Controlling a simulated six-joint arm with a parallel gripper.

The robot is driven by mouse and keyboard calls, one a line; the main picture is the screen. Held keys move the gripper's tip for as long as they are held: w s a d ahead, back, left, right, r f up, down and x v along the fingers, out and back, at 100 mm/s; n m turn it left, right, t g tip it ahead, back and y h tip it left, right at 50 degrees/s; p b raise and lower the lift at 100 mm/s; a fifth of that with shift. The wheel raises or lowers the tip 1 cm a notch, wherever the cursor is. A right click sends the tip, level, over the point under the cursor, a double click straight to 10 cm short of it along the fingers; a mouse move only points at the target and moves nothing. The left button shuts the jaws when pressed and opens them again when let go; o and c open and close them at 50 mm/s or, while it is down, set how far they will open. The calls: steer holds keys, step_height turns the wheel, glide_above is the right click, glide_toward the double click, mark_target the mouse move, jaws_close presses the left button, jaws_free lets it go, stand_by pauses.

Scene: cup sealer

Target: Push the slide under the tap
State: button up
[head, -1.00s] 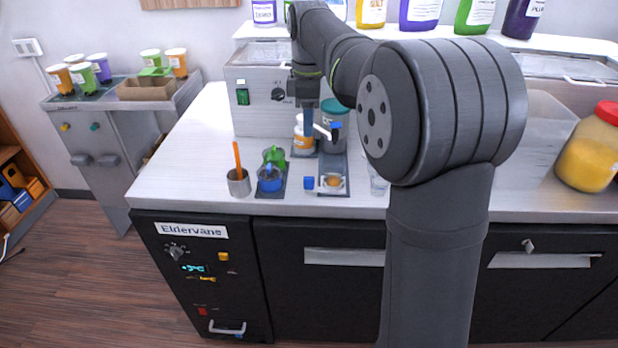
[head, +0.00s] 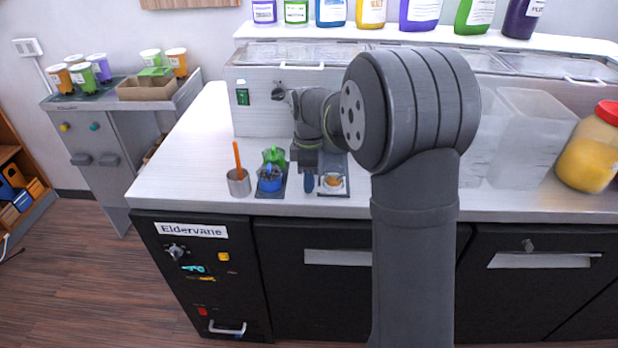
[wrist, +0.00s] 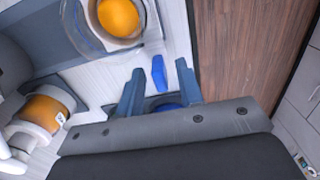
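The slide's small tray holds a cup with orange contents (head: 333,182) near the counter's front edge; the cup also shows at the top of the wrist view (wrist: 118,18). A small blue block (wrist: 158,72), apparently the slide's handle, stands beside that tray. My gripper (wrist: 160,72) is open, its two blue fingers on either side of the block with gaps visible. In the head view my gripper (head: 308,183) is low, just left of the cup. The tap is hidden behind my arm in the head view.
A metal cup with an orange stick (head: 238,182) and a rack with green (head: 274,157) and blue (head: 270,180) containers stand close left of my gripper. A labelled orange-and-white container (wrist: 42,112) is at left in the wrist view. The counter's front edge is near.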

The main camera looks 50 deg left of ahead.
steer(key=shift+f, duration=0.1)
jaws_close()
steer(key=shift+w+a, duration=1.65)
steer(key=shift+a, duration=0.05)
jaws_free()
step_height(320, 180, up, 18)
steer(key=shift+f, duration=0.25)
